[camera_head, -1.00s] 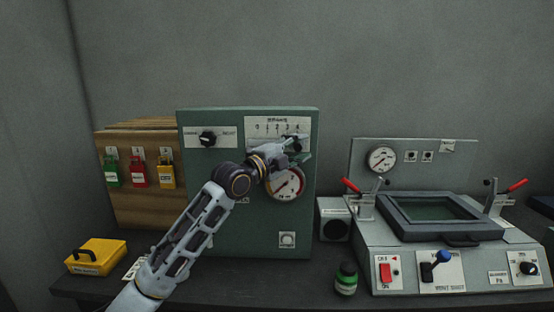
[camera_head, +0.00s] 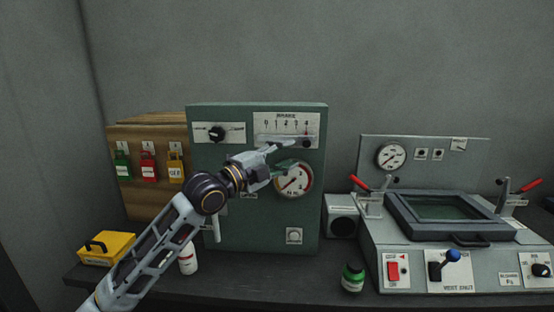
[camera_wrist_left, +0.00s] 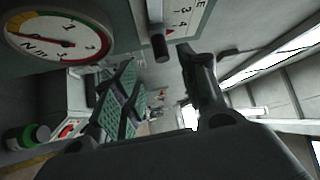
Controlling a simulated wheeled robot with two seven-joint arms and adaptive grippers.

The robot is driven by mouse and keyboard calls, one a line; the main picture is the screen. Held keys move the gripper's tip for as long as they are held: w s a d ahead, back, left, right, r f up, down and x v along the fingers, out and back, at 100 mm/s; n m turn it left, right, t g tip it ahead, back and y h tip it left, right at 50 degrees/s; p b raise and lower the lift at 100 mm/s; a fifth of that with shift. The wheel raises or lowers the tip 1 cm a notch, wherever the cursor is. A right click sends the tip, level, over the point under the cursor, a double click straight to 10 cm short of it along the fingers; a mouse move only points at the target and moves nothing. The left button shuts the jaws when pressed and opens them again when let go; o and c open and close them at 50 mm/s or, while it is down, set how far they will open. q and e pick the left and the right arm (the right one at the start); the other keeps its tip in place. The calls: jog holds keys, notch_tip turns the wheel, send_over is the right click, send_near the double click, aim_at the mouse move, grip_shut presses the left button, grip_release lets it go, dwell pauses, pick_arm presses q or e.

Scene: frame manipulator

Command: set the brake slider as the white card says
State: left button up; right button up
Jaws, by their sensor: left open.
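The brake slider's scale plate (camera_head: 272,127), marked 0 to 4, sits at the top right of the green panel (camera_head: 222,165). The dark slider knob (camera_head: 306,142) stands at the right end, near the 4. In the left wrist view, the knob (camera_wrist_left: 160,45) is a dark cylinder beside the plate. My left gripper (camera_head: 290,155) is open, just below and left of the knob, and appears empty and apart from it. I cannot make out the white card. My right gripper is not in view.
A round gauge (camera_head: 293,180) is just below my left gripper. A rotary knob (camera_head: 217,133) is to the left. A white bottle (camera_head: 188,260) stands beside my forearm; a green jar (camera_head: 353,277) and a press machine (camera_head: 440,235) are to the right.

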pick_arm(q)
jog(key=shift+v, duration=1.15)
